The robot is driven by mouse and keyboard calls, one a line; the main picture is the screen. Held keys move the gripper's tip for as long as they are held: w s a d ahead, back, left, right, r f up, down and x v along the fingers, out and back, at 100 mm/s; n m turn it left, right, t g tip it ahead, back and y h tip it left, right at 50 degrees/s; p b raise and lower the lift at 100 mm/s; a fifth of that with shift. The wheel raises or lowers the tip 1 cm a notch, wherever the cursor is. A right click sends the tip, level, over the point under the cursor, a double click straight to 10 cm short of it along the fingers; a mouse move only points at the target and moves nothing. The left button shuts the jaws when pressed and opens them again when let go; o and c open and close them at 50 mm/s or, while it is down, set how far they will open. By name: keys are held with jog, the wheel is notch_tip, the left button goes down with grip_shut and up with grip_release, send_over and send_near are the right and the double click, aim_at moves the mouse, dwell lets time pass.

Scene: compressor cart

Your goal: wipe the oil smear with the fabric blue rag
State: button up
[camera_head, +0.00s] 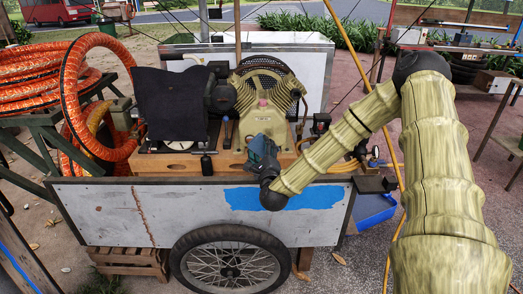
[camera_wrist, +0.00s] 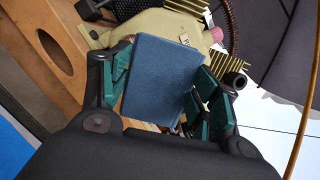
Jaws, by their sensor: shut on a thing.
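My gripper (camera_head: 264,160) is at the front of the compressor, above the cart's front edge. In the wrist view its two green-padded fingers (camera_wrist: 165,70) are on either side of the blue rag (camera_wrist: 158,82), shut on it. The rag looks like a flat, folded dark-blue block and hides part of the cream compressor body (camera_wrist: 160,22) behind it. In the head view the rag is hard to tell from the gripper. I cannot pick out the oil smear in either view; the rag and gripper may hide it.
The compressor (camera_head: 262,95) stands on a wooden base (camera_head: 180,165) on the wheeled cart (camera_head: 110,205). A black cloth-like panel (camera_head: 172,103) and orange hoses (camera_head: 95,75) are to the left. A gauge (camera_head: 375,152) is right of the gripper.

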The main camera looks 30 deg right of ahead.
aim_at(269, 132)
dwell(0.3)
jog(key=shift+d+f+b+x, duration=0.15)
jog(key=shift+b+x, duration=0.35)
jog(key=shift+x, duration=0.7)
jog(key=shift+d+f+b+x, duration=0.15)
jog(key=shift+b+x, duration=0.3)
jog(key=shift+x, duration=0.7)
jog(key=shift+d+f+b+x, duration=0.15)
jog(key=shift+b+x, duration=0.35)
jog(key=shift+x, duration=0.7)
jog(key=shift+w+d+r+b, duration=0.1)
jog(key=shift+w+d+b, duration=0.2)
jog(key=shift+w+d, duration=0.15)
jog(key=shift+s+d, duration=0.55)
jog(key=shift+d, duration=0.25)
jog(key=shift+s+d, duration=0.6)
jog(key=shift+d, duration=0.2)
jog(key=shift+w, duration=0.1)
jog(key=shift+b, duration=0.3)
jog(key=shift+w, duration=0.1)
